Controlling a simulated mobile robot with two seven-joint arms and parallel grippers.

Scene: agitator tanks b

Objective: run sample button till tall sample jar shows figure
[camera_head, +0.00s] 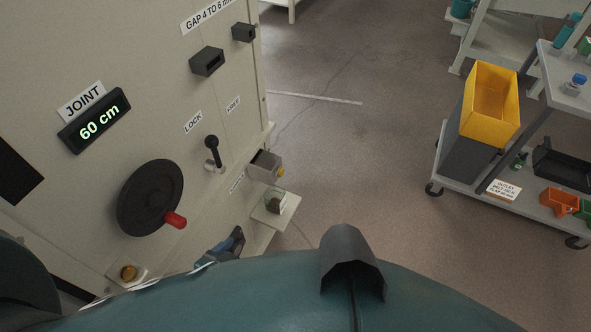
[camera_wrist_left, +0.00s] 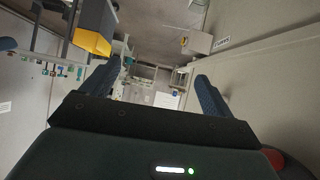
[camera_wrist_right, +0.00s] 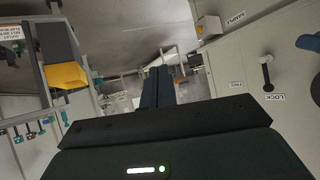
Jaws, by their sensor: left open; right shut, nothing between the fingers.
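The sample box (camera_head: 266,166) is a grey box low on the machine's side with a small yellow button (camera_head: 281,172). It also shows in the left wrist view (camera_wrist_left: 198,42), and in the right wrist view beside a SAMPLE label (camera_wrist_right: 236,18). A clear glass jar (camera_head: 275,203) with dark contents at its bottom stands on a small ledge below the box; no figure on it is readable. My left gripper (camera_head: 228,244) is open and empty, apart from and nearer than jar and button. My right gripper (camera_wrist_right: 158,86) is shut and empty; it is outside the head view.
A cart with a yellow bin (camera_head: 491,102) stands right. Floor between is clear.

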